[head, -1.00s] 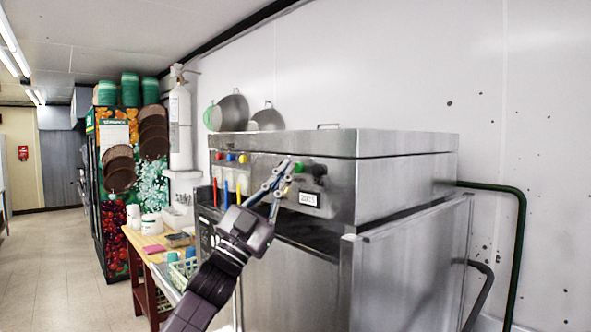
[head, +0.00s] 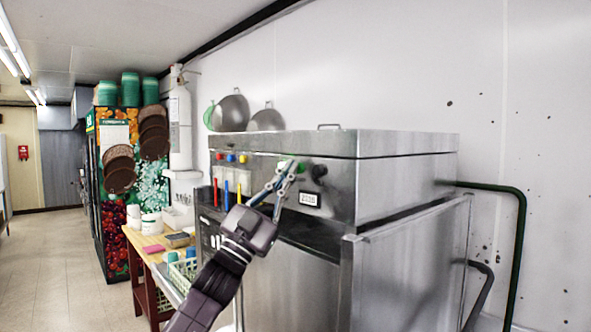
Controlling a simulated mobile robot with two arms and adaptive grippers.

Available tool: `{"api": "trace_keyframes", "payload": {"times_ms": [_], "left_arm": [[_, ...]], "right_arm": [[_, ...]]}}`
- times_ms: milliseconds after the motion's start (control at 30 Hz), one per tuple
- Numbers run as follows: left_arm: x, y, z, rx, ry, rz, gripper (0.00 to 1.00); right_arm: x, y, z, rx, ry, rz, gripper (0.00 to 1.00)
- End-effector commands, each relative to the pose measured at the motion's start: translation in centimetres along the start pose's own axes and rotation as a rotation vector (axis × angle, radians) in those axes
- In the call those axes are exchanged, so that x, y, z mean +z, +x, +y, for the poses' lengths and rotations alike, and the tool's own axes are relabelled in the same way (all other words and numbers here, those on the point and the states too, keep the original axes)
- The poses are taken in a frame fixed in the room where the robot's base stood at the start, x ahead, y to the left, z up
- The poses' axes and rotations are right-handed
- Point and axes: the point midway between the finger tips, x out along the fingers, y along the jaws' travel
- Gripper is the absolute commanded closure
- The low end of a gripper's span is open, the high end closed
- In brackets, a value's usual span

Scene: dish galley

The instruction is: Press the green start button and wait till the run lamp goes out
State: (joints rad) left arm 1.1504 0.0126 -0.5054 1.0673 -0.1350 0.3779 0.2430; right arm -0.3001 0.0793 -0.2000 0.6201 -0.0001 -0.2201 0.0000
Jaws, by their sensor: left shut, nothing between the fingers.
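The steel dish machine (head: 400,185) stands in the middle with its control panel facing left. The green start button (head: 300,167) is on the panel, partly hidden by my left gripper's fingertips. My left gripper (head: 289,168) is shut and empty, with its tips at the button; I cannot tell whether they touch or press it. A small display (head: 309,199) below shows digits too small to read surely. I cannot make out the run lamp or whether it is lit. My right gripper is not in view.
A dark knob (head: 319,171) sits just right of the button. Red, blue and yellow knobs (head: 231,157) and coloured upright handles (head: 226,193) are to the left. A wooden table (head: 150,240) with tubs and a basket stands left; the aisle floor (head: 60,260) is clear.

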Motion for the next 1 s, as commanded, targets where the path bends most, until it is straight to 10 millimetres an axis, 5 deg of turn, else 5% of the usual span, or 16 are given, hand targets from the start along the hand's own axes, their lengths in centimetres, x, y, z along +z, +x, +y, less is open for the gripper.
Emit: {"api": "trace_keyframes", "payload": {"times_ms": [1000], "left_arm": [[-2.1,-3.0,-2.1,0.001,0.001,0.0,1.0]], "right_arm": [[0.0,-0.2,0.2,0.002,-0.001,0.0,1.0]]}}
